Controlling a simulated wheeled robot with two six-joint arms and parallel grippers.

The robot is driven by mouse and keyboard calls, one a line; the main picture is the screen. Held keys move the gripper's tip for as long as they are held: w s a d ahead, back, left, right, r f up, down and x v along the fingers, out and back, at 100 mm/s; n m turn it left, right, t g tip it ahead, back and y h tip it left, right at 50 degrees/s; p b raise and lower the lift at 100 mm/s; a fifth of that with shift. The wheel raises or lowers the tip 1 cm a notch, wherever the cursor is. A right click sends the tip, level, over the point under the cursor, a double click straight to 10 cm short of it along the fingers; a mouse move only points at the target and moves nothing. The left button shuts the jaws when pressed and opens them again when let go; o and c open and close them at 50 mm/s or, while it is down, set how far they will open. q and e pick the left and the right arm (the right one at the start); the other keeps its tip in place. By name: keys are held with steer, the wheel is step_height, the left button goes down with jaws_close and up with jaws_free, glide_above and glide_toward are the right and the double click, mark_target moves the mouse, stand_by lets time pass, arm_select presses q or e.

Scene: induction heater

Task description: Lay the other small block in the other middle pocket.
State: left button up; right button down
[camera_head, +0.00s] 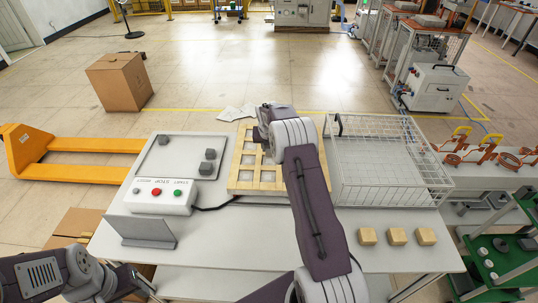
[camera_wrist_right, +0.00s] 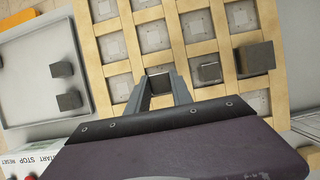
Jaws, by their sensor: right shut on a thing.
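My right gripper (camera_wrist_right: 162,92) is shut on a small dark block (camera_wrist_right: 160,83), over the wooden grid (camera_wrist_right: 176,48); I cannot tell whether the block touches its pocket's floor. To its right, another small dark block (camera_wrist_right: 210,72) sits in a pocket. Farther right is a larger dark block (camera_wrist_right: 255,58) at the grid. In the head view the grid (camera_head: 235,185) lies mid-table, and my right wrist and forearm hide its right part and the right fingertips. My left arm enters at the lower left; its gripper's fingers cannot be made out.
A grey tray (camera_head: 185,172) left of the grid holds several dark blocks. A button box (camera_head: 160,196) and grey bracket (camera_head: 142,231) stand in front. A wire basket (camera_head: 385,165) is right of the grid. Several tan blocks (camera_head: 396,236) lie at the front right.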

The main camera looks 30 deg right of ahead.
mark_target(269, 154)
steer(key=shift+f, duration=1.95)
steer(key=c, duration=1.1)
jaws_free()
steer(key=shift+f, duration=0.15)
steer(key=v, duration=1.2)
steer(key=shift+w, duration=0.15)
steer(key=shift+a, duration=0.1)
